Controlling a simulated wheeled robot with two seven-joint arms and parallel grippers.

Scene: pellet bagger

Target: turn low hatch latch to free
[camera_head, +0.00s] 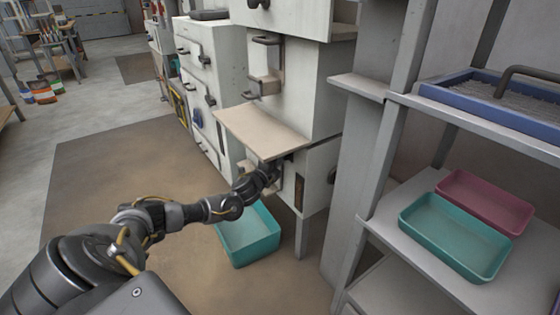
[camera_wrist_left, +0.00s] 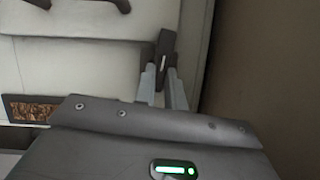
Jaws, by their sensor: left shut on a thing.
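The low hatch latch (camera_wrist_left: 165,48) is a small dark upright piece on the pale machine front in the left wrist view. My left gripper (camera_wrist_left: 164,82) is shut on its lower end, with a pale finger on each side. In the head view my left gripper (camera_head: 279,169) reaches the low part of the white machine (camera_head: 318,165), just under the tan shelf. There the gripper and the shelf hide most of the latch. My right gripper is not in view.
The tan shelf (camera_head: 262,132) juts out just above my left gripper. A teal bin (camera_head: 252,245) stands on the floor below my forearm. At the right, a grey rack (camera_head: 385,215) holds a teal tray (camera_head: 455,238) and a pink tray (camera_head: 487,203).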

